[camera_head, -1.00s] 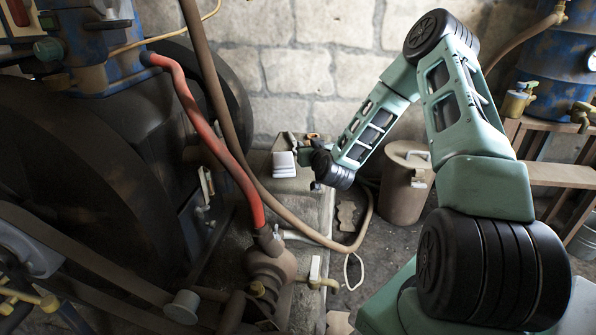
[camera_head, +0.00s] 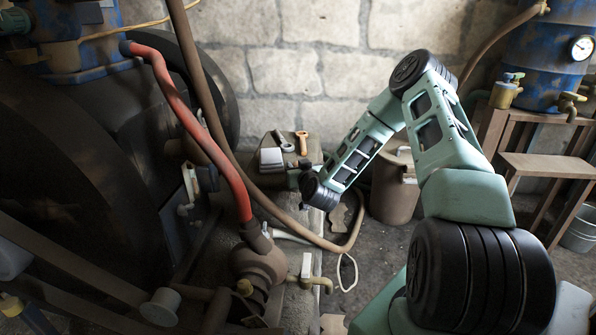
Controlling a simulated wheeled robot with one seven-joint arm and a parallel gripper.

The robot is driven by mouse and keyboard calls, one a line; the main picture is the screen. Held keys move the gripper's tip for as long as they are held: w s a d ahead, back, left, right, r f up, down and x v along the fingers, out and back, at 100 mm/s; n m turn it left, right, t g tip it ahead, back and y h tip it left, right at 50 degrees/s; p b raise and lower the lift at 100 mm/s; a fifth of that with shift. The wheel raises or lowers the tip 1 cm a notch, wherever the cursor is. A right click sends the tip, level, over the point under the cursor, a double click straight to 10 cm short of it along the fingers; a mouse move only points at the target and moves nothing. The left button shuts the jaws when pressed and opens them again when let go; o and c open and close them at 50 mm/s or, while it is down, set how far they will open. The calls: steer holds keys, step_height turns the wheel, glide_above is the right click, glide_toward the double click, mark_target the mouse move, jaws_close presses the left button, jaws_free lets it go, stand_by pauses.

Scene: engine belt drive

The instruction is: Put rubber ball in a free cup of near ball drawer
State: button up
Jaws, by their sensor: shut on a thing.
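My gripper (camera_head: 272,158) is small and far off, at the end of my arm over the grey stone ledge (camera_head: 302,270). It looks like a pale block to the left of my dark wrist. Its fingertips cannot be told apart. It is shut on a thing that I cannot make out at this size. I cannot see a rubber ball, a ball drawer or any cups in this view.
A red hose (camera_head: 190,120) and a brown hose (camera_head: 222,130) run close on the left. A brown canister (camera_head: 392,190) stands right of the ledge. A wooden bench (camera_head: 550,166) is at right.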

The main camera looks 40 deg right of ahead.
steer(key=o, duration=0.6)
steer(key=shift+o, duration=0.4)
